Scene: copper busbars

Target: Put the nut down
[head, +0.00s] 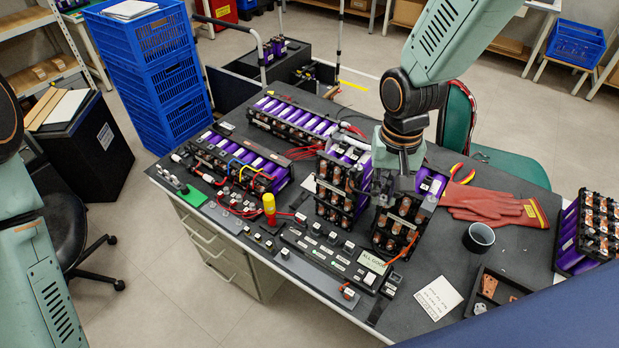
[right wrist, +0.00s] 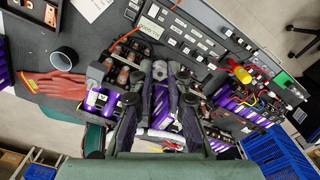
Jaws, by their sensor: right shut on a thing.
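My right gripper (head: 384,192) is shut and points down over the bench, between two purple battery modules with copper busbars. It hides part of the right module (head: 398,228) and stands close to the left module (head: 338,190). In the right wrist view the gripper's dark fingers (right wrist: 168,76) come close together between the same modules. The nut is too small and too covered by the fingertips to make out clearly. I cannot tell whether it touches anything below. My left arm shows at the left edge of the head view, but its gripper is out of the picture.
A panel with a lit display (head: 373,262) lies in front of the modules. A yellow-handled tool (head: 269,205) stands left of it. A dark cup (head: 479,237), red gloves (head: 490,204) and a parts tray (head: 472,304) are at the right. Bare bench shows around the cup.

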